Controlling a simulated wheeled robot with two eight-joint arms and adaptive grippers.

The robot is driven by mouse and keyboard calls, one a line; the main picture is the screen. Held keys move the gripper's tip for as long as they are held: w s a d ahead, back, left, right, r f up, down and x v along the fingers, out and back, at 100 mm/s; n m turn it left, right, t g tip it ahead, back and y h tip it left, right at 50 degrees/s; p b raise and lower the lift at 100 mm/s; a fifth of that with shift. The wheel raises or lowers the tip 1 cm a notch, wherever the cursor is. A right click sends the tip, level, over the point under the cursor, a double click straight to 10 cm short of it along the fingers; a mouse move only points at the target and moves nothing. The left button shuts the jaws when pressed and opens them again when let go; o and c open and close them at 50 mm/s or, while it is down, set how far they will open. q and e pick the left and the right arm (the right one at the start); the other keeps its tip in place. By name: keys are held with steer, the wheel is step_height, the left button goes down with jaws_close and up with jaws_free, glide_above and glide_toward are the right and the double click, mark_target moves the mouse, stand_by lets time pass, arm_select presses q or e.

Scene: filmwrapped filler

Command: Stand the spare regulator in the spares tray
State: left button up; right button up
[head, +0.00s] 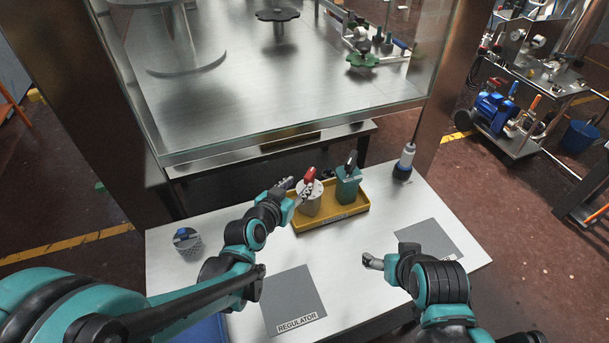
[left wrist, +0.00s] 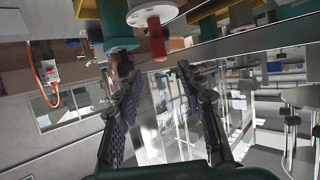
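A yellow tray (head: 333,214) lies at the back middle of the white table. I cannot tell which is the spare regulator; the tray's label is too small to read. My left gripper (head: 297,188) is open beside the red top. In the left wrist view, the red top (left wrist: 156,42) appears upside down just beyond the spread, empty fingers (left wrist: 157,72). My right gripper (head: 372,262) hangs over the table's right part, seemingly empty; its opening is unclear.
A grey mat labelled REGULATOR (head: 291,297) lies at the front, and another grey mat (head: 428,238) at the right. A white and dark bottle-like item (head: 404,162) stands back right. A glass-fronted cabinet (head: 290,100) rises behind the table.

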arm_select(q)
steer(key=s+a+n+g+y, duration=0.2)
steer(key=s+a, duration=0.5)
steer(key=s, duration=0.3)
steer(key=s+a+n+g+y, duration=0.2)
steer(key=s+a+g+y, duration=0.1)
steer(key=s+a, duration=0.4)
steer(key=s, duration=0.3)
steer(key=shift+r+n+g, duration=0.3)
steer(key=shift+s+d, duration=0.1)
